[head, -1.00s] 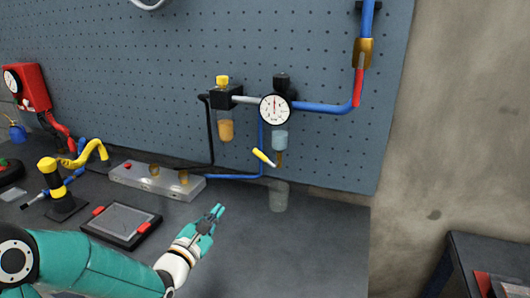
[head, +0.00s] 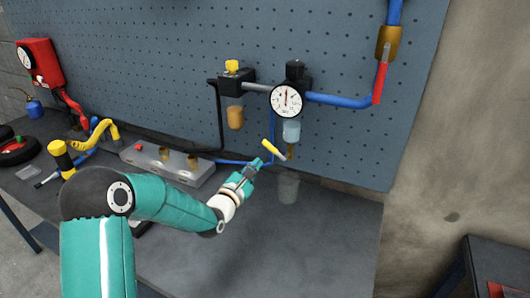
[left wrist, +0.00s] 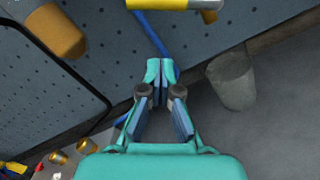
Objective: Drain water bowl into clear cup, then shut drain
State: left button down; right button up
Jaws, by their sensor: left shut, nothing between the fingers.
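The light-blue water bowl (head: 291,131) hangs below the round gauge (head: 287,100) on the pegboard. A brass drain (head: 290,152) is under it, with a yellow-tipped lever (head: 273,149) slanting up to the left. The clear cup (head: 288,188) stands upright on the bench below the drain; I cannot make out any water in it. My left gripper (head: 254,167) is shut and empty, just below and left of the lever, apparently apart from it. In the left wrist view my fingertips (left wrist: 162,68) point toward the yellow lever (left wrist: 173,4) at the top edge, with the cup (left wrist: 235,82) to the right.
An amber bowl (head: 236,117) hangs left of the water bowl. A grey manifold block (head: 165,164) with brass fittings lies on the bench left of my gripper. Blue hose (head: 334,98) runs right to a red-handled valve (head: 380,82). The front right bench is clear.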

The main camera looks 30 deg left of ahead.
pick_arm(q)
jog(key=d+r+p, duration=0.1)
jog(key=w+d+r+p, duration=0.1)
jog(key=r, duration=0.1)
jog(key=shift+r, duration=0.15)
